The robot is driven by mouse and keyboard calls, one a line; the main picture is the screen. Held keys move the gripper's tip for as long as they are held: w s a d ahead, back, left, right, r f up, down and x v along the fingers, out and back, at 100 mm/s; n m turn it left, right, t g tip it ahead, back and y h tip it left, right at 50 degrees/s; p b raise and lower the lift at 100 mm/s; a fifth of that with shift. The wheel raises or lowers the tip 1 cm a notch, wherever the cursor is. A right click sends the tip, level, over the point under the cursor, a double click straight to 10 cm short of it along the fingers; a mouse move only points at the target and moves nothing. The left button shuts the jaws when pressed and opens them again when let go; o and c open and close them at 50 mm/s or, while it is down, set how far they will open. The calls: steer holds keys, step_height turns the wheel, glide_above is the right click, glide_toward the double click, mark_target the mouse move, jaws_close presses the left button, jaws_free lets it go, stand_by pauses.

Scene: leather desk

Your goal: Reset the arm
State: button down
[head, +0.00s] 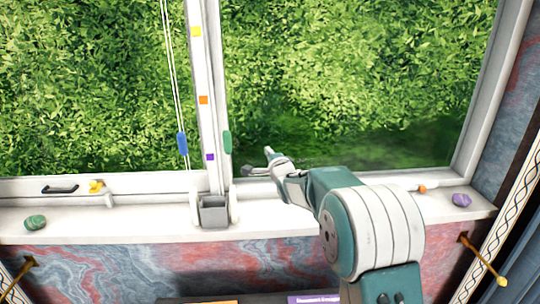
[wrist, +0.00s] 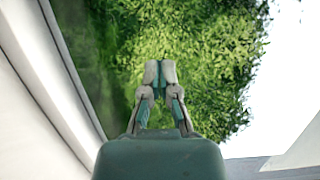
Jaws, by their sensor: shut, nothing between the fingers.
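My arm reaches up and forward from the lower right of the head view, in front of the window. My gripper (head: 270,156) is at its far end, just above the window sill and right of the central window post. In the wrist view my gripper (wrist: 160,72) shows with both fingers together, pointing at green foliage. Nothing is between the fingertips. My arm covers part of the sill behind it.
A blue cord pull (head: 182,143) hangs left of the window post (head: 205,90). The sill's left stretch has free room.

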steer(key=s+d+r+n+g+h, duration=0.2)
steer(key=s+d+n, duration=0.1)
steer(key=s, duration=0.6)
steer(key=s+d+r+n+g+h, duration=0.2)
steer(key=s+d+r+n+g, duration=0.1)
steer(key=s, duration=0.6)
steer(key=s+f+n+g, duration=0.2)
steer(key=s+n, duration=0.1)
steer(key=s, duration=0.7)
steer(key=s+d+f+n+g, duration=0.1)
steer(key=s+f+n+g, duration=0.1)
steer(key=s, duration=0.9)
steer(key=s+d+f+n+g, duration=0.1)
steer(key=s+f+n, duration=0.3)
steer(key=s, duration=0.6)
steer(key=shift+s+d+g, duration=0.2)
steer(key=shift+s+g, duration=0.15)
steer(key=shift+g, duration=0.55)
